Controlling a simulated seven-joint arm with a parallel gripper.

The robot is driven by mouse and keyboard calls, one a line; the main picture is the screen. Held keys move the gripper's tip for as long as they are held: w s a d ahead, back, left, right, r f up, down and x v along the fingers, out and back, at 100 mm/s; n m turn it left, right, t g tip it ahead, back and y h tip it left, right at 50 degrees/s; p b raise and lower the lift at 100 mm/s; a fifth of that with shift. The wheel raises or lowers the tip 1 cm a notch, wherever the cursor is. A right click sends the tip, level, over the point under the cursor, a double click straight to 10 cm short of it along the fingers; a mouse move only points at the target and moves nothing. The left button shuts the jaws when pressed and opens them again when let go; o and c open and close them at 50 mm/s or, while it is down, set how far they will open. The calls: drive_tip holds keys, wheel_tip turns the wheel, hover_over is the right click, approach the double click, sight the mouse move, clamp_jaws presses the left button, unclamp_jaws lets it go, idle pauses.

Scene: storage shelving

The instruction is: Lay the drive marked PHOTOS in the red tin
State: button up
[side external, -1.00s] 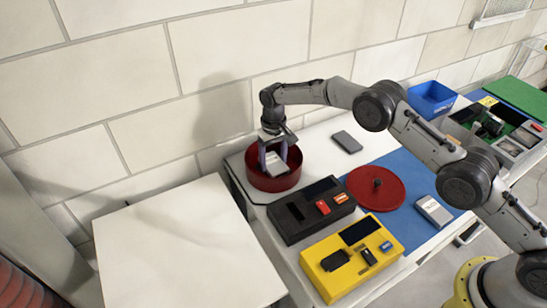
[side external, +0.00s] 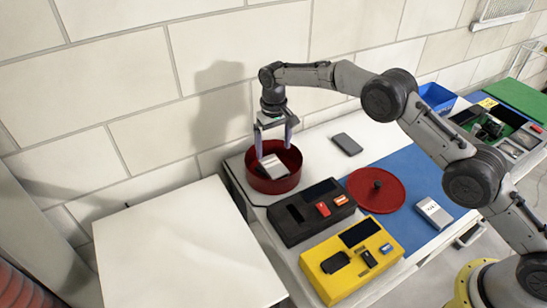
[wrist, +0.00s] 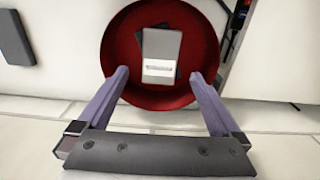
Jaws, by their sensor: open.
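The red tin (side external: 273,182) stands open near the wall at the left end of the bench. A light grey drive (side external: 272,164) lies inside it; its white label shows in the wrist view (wrist: 159,70) but is too small to read. The drive rests over a darker flat thing (wrist: 186,41) in the tin. My gripper (side external: 274,148) is open and empty above the tin, its two fingers apart and clear of the drive. The red lid (side external: 375,196) with a dark knob lies on the blue mat.
A black case (side external: 310,213) and a yellow case (side external: 350,262) with small items stand in front of the tin. A dark grey drive (side external: 347,144) lies right of it. Another labelled drive (side external: 433,213) lies on the blue mat (side external: 420,180). A blue bin (side external: 436,97) stands farther right.

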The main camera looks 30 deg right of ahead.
wheel_tip(320, 180, up, 7)
drive_tip(key=shift+f, duration=0.15)
drive_tip(key=s+d+r+t, duration=0.1)
drive_tip(key=s+d+r, duration=0.4)
drive_tip(key=s+r, duration=0.5)
drive_tip(key=s+d+r+t, duration=0.2)
drive_tip(key=s+d+r, duration=0.3)
drive_tip(key=s+r, duration=0.5)
drive_tip(key=s+d+f+t, duration=0.1)
drive_tip(key=s+d, duration=0.1)
drive_tip(key=s, duration=1)
drive_tip(key=s+d+f+t, duration=0.1)
drive_tip(key=s+d+f, duration=0.1)
drive_tip(key=s, duration=1)
drive_tip(key=shift+s+d+f+t, duration=0.3)
drive_tip(key=shift+d, duration=0.3)
